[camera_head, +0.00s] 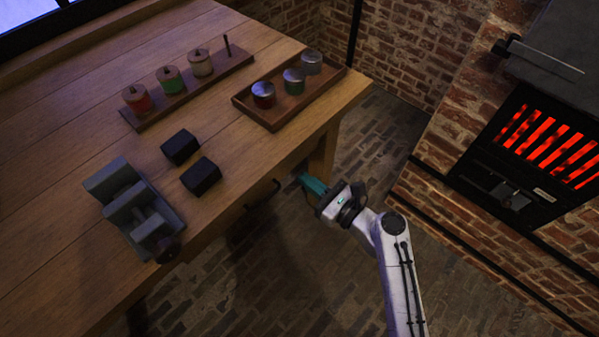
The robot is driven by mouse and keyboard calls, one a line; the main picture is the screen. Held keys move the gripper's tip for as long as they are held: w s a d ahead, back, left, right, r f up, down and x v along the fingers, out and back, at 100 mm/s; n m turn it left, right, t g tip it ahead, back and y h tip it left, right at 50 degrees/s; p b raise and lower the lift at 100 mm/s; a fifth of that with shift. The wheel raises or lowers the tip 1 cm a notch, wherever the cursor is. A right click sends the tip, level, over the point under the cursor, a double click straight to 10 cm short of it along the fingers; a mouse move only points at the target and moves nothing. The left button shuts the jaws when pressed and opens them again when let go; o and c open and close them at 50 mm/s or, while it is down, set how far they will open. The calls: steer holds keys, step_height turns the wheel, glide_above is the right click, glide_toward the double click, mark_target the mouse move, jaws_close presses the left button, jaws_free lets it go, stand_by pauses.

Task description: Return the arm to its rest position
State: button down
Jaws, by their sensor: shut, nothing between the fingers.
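My gripper (311,184) shows in the head view at the end of my white arm, with teal fingers. It is shut and holds nothing. It is just off the right front edge of the wooden table (60,215), near the table leg, over the brick floor. My arm reaches up from the bottom of the view.
A board (220,75) with several spools and a peg, two black blocks (201,177) (181,147) and a grey vise-like device (135,208) are on the table. A stove (535,150) with a glowing grate stands right. Brick floor (290,280) is clear left of my arm.

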steer(key=v, duration=0.7)
steer(key=shift+d, duration=0.1)
steer(key=s+d+n+g+h+p, duration=0.3)
steer(key=s+d+n+g, duration=0.1)
steer(key=s+n, duration=0.4)
steer(key=s+d+n+g+h+p, duration=0.3)
steer(key=s+d+n+h+p, duration=0.15)
steer(key=s+n, duration=0.35)
steer(key=s+d+r+n+g+h+p, duration=0.1)
steer(key=s+d+r+n+h, duration=0.2)
steer(key=d, duration=0.4)
steer(key=s+d+r+n+g+h+p, duration=0.2)
steer(key=s+d+r+n+h, duration=0.2)
steer(key=s+d+n, duration=0.2)
steer(key=shift+s+d+r, duration=0.2)
steer(key=shift+s+d, duration=0.3)
steer(key=shift+s, duration=0.5)
